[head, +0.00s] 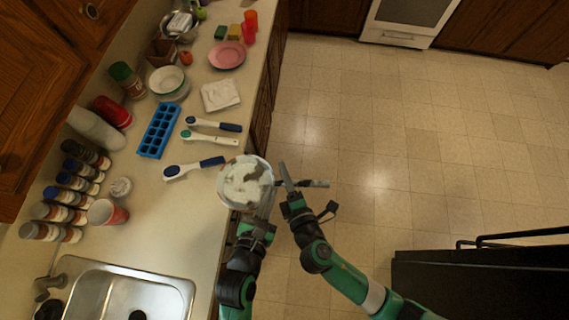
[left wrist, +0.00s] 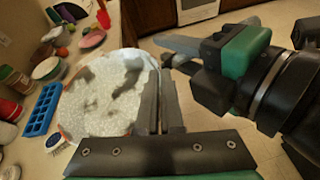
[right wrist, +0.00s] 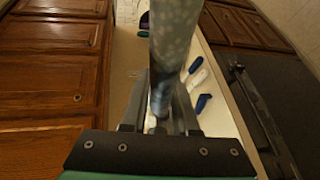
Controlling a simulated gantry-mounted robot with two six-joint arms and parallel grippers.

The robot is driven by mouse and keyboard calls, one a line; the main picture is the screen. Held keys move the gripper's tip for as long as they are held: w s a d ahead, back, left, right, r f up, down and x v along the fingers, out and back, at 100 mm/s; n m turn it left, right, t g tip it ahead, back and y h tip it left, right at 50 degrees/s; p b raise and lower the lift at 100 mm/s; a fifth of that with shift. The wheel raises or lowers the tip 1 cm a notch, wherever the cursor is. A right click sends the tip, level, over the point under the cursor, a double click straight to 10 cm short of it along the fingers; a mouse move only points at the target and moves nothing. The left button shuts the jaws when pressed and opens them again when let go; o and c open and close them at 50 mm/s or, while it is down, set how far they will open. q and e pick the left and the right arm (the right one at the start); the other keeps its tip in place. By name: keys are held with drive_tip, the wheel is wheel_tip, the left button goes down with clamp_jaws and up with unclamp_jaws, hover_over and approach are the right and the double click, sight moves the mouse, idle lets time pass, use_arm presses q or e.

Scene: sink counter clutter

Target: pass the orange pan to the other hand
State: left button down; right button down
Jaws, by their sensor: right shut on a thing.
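My right gripper (head: 288,184) is shut on the pan's handle. In the right wrist view the speckled pan (right wrist: 174,40) rises edge-on from between the fingers (right wrist: 160,112). My left gripper (head: 266,205) is just below and right of the pan. In the left wrist view its fingers (left wrist: 162,105) are close together at the right rim of the pan (left wrist: 105,100); whether they grip it is unclear.
Brushes (head: 195,167) and a blue ice tray (head: 159,130) lie left of the pan. A sink (head: 130,295) is at lower left. Open floor (head: 400,150) lies right of the counter.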

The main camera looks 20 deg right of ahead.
use_arm(q)
drive_tip(key=shift+r, duration=0.1)
idle(0.3)
drive_tip(key=c, duration=1)
unclamp_jaws()
drive_tip(key=v, duration=1.2)
drive_tip(key=w+a+r+m+t+y, duration=0.1)
drive_tip(key=w+a+r+m+t, duration=0.25)
drive_tip(key=w+r+m, duration=0.6)
drive_tip(key=w+a+r+m+t+y, duration=0.2)
drive_tip(key=w+r+m+t, duration=0.25)
drive_tip(key=r+m, duration=0.95)
drive_tip(key=s+a+r+m+t+y, duration=0.1)
drive_tip(key=a+r+t, duration=0.2)
drive_tip(key=r, duration=0.7)
drive_tip(key=s+a+r+m+t+y, duration=0.1)
drive_tip(key=a+r+t, duration=0.2)
drive_tip(key=r, duration=0.7)
drive_tip(key=s+a+r+m+t+y, duration=0.1)
drive_tip(key=s+a+r+m+t, duration=0.1)
drive_tip(key=r, duration=0.8)
drive_tip(key=shift+a+t+y, duration=0.4)
drive_tip(key=shift+a+t, duration=0.1)
drive_tip(key=shift+a, duration=0.35)
